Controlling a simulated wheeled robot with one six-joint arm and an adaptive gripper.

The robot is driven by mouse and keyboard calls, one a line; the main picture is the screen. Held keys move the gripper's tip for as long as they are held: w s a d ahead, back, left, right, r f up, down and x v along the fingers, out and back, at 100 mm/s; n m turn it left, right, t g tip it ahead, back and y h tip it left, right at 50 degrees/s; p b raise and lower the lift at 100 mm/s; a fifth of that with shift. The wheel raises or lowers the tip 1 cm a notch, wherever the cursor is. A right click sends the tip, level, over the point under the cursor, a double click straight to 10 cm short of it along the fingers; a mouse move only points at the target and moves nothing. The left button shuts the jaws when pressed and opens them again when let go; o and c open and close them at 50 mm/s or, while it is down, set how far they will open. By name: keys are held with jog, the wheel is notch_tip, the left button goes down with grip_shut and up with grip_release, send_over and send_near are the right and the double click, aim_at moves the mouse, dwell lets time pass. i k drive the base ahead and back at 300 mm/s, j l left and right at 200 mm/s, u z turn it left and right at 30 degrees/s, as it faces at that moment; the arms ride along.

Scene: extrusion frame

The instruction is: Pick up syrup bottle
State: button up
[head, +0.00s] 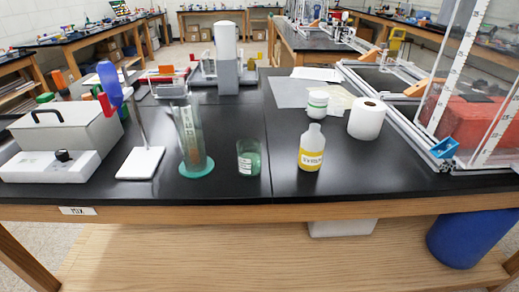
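A translucent white bottle with a yellow label (311,158) stands upright near the front edge of the black bench top (240,183), right of centre. Its label text is too small to read, so I cannot tell for sure that it is the syrup bottle. My gripper is not in view.
A glass beaker (249,158) stands just left of the bottle and a tall graduated cylinder (189,140) farther left. A white paper roll (367,119) is behind right. The extrusion frame (412,130) fills the right side. The bench front beside the bottle is clear.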

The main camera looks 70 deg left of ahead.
aim_at(312, 141)
jog(key=u, duration=2.2)
jog(key=i+j+z, duration=0.2)
jog(key=j, duration=0.75)
jog(key=j+z, duration=0.2)
jog(key=j, duration=0.75)
